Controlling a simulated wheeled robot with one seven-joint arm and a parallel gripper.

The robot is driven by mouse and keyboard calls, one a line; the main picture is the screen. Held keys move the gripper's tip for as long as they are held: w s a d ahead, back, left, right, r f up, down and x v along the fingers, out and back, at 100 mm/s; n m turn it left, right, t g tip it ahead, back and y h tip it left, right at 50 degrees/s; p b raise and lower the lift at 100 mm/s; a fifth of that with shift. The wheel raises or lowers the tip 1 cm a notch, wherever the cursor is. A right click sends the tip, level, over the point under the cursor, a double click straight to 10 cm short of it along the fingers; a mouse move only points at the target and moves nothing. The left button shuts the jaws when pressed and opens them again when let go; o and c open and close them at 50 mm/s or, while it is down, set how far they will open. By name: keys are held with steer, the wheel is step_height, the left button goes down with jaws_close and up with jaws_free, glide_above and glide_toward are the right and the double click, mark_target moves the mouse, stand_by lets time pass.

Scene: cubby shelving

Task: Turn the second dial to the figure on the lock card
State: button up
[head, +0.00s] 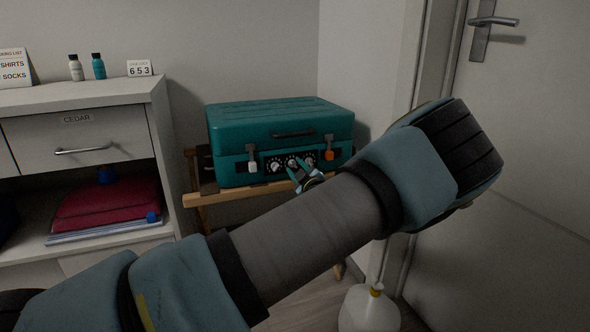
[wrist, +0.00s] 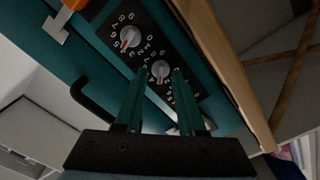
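A teal suitcase (head: 282,117) has a dark lock panel with three dials on its front. The second dial (head: 291,161) is the middle one; it also shows in the wrist view (wrist: 160,69), with a red pointer mark. The figure it points at is too small to read surely. My gripper (head: 300,166) is in front of the panel. In the wrist view its two fingers (wrist: 160,78) are apart, one on each side of the second dial. Contact cannot be told. The fingers partly hide the third dial.
The suitcase stands on a wooden rack (head: 245,196). A white latch (head: 252,160) and an orange latch (head: 329,149) flank the dials. A white cabinet (head: 120,93) stands left, with two small bottles on top. A door (head: 530,120) is at right, a white jug (head: 368,310) below.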

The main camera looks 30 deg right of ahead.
steer(key=shift+w, duration=0.55)
jaws_close()
